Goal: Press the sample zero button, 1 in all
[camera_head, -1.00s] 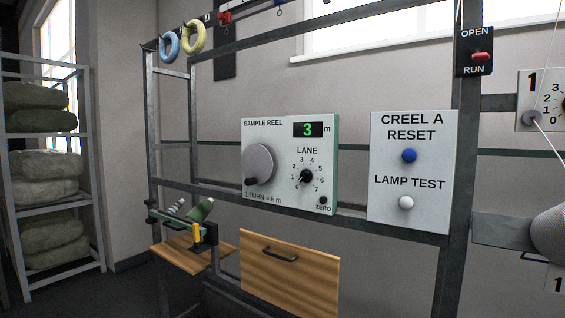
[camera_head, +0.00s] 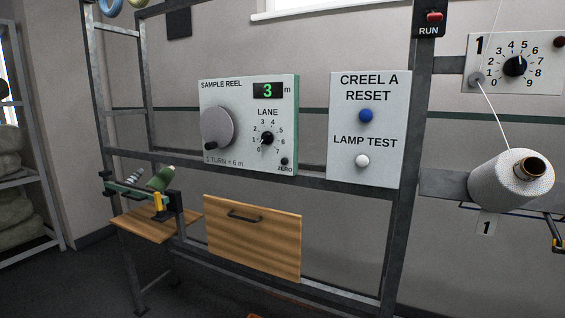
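The sample reel panel (camera_head: 240,92) is a pale box with green sides, mounted on the grey frame left of centre. Its small dark zero button (camera_head: 284,161) sits at the lower right corner, above the word ZERO. The green display (camera_head: 268,91) reads 3 m. A large grey crank disc (camera_head: 217,128) is on the panel's left, with its dark knob at the lower left. The black lane knob (camera_head: 267,138) is to the right of the disc. Neither of my grippers shows in this view.
The creel reset panel (camera_head: 345,117) with a blue button (camera_head: 366,116) and a white button (camera_head: 362,160) is to the right. A wooden drawer front (camera_head: 253,250) is below. A yarn cone (camera_head: 505,183) sticks out at right. A clamp on a wooden shelf (camera_head: 147,226) is at lower left.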

